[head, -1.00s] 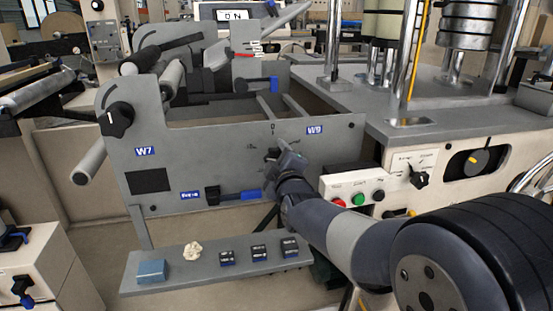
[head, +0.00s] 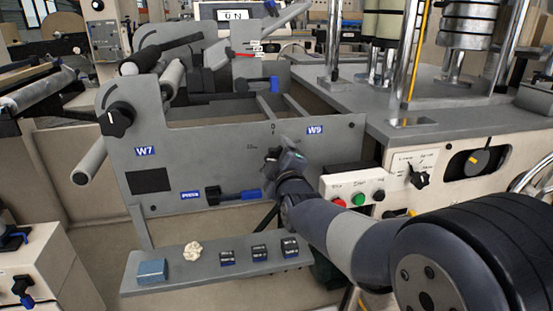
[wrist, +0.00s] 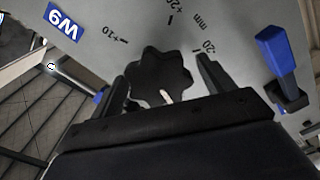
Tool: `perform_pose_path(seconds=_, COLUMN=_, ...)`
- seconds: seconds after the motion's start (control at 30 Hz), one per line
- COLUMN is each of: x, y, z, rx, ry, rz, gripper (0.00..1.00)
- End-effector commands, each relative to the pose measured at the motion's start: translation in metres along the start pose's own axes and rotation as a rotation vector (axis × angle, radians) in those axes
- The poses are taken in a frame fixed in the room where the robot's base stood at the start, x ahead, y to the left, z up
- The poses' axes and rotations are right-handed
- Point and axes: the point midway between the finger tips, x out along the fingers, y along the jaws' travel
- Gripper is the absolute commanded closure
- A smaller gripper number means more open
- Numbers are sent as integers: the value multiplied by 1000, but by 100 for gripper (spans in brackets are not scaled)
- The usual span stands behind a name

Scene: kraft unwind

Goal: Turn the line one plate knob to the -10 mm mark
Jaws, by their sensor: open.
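A black lobed knob (wrist: 158,73) sits on the grey panel in the wrist view, with a pale pointer line on its near side. Printed ticks and numbers ring it: one reading like +10 at upper left, one like 20 with mm at right, and one partly cut off at the top. My gripper (wrist: 163,80) is open, with one finger on each side of the knob; whether either touches it I cannot tell. In the head view my gripper (head: 284,157) is at the panel below the W9 label, and mostly hides the knob and its scale.
A blue-handled lever (wrist: 278,55) stands close to the right finger in the wrist view. The W9 label (head: 315,130) is on the panel. A button box (head: 352,188) is right of my arm. A shelf (head: 205,277) with small blocks lies below.

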Motion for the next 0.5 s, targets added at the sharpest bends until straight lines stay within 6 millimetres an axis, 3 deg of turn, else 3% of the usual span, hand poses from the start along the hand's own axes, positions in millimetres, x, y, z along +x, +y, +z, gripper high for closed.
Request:
perform_pose_path(seconds=0.17, x=-11, y=1, z=-1, rx=0, ry=1, rz=1, gripper=23)
perform_pose_path(seconds=0.5, x=-73, y=2, z=-1, rx=1, ry=1, rz=1, gripper=23)
